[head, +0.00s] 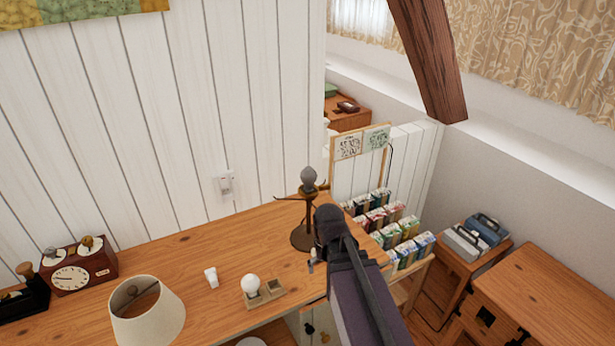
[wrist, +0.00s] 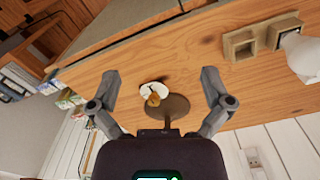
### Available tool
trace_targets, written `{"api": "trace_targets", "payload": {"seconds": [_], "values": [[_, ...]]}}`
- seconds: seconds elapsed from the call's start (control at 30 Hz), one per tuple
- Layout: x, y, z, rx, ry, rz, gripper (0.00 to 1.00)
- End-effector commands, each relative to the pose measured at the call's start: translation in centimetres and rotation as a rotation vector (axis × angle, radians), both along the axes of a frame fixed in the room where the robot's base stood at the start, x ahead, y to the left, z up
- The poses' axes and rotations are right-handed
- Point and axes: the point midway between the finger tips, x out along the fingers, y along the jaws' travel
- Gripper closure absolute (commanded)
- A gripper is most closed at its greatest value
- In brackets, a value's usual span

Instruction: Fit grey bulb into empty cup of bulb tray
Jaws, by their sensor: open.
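A grey bulb (head: 308,179) sits upright on top of a dark brown lamp stand (head: 302,238) on the wooden desk. The bulb tray (head: 272,298) lies left of my gripper; one cup holds a white bulb (head: 250,284), and the other cup (head: 275,286) is empty. In the wrist view the empty cup (wrist: 241,46) and white bulb (wrist: 303,54) show at upper right. My gripper (wrist: 160,77) is open and empty, its fingers spread above the round lamp base (wrist: 168,108). A pale round piece with a brass-coloured part (wrist: 153,94) shows between them; I cannot tell whether it is the grey bulb.
A cream lampshade (head: 147,312), a small white container (head: 211,277) and a red-brown clock (head: 80,268) stand on the desk's left. A rack of coloured boxes (head: 395,228) stands beyond the right end. The desk behind the tray is mostly clear. A white plank wall (head: 130,140) bounds the back.

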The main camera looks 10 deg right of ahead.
Motion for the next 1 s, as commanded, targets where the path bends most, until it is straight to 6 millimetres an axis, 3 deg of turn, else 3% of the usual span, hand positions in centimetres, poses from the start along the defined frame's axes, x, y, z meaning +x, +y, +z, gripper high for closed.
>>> {"api": "trace_targets", "payload": {"seconds": [0.03, 1.0], "values": [[1.3, -0.1, 1.7, 0.000, 0.000, -0.013, 0.00], [20.7, -0.2, 20.7, 0.000, 0.000, -0.327, 0.00]]}}
